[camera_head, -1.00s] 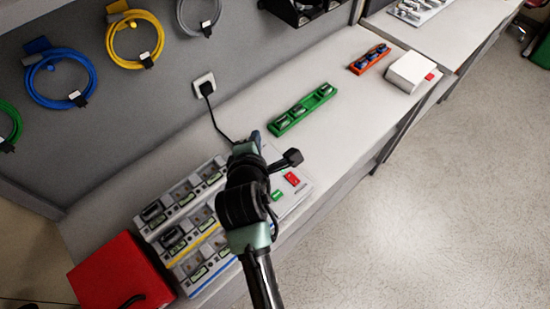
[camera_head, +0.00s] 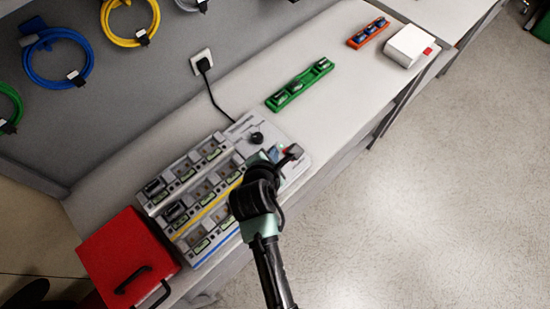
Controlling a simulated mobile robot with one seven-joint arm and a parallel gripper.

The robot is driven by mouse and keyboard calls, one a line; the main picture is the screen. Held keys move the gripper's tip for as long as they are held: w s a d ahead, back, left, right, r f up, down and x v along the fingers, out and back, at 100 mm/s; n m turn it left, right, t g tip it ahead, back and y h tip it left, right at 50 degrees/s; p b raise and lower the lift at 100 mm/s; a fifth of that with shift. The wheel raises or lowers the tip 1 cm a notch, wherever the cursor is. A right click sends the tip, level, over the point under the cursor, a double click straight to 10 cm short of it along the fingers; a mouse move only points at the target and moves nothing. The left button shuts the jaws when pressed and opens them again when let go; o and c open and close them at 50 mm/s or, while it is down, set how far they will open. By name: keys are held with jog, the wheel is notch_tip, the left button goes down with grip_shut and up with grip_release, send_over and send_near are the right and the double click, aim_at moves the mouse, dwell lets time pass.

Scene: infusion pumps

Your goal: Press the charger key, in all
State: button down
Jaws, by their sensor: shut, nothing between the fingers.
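The grey charger (camera_head: 297,138) lies on the bench at the lower middle, with rows of bays and a control panel at its right end. A round black knob (camera_head: 256,138) shows on the panel. My gripper (camera_head: 276,155) is over the right part of the panel, shut and mostly hidden by my own wrist. The fingertips are not clear, so I cannot tell whether they touch the panel. A small patch of red shows beside my wrist; the panel's keys are largely covered by my arm.
A red case (camera_head: 118,252) with a black handle stands left of the charger. A green tray (camera_head: 302,85), an orange tray (camera_head: 369,33) and a white box (camera_head: 408,46) sit farther along the bench. A black cable runs from the wall socket (camera_head: 201,62). The bench between charger and green tray is clear.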

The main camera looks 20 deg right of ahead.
notch_tip(320, 180, down, 6)
jog(key=b, duration=0.6)
jog(key=shift+f, duration=0.2)
jog(key=shift+f+b, duration=0.3)
jog(key=shift+f, duration=0.3)
jog(key=shift+f, duration=0.1)
dwell(1.0)
jog(key=shift+f, duration=0.3)
jog(key=shift+f, duration=0.4)
dwell(0.5)
dwell(0.3)
jog(key=shift+r+p, duration=0.8)
jog(key=shift+p, duration=0.05)
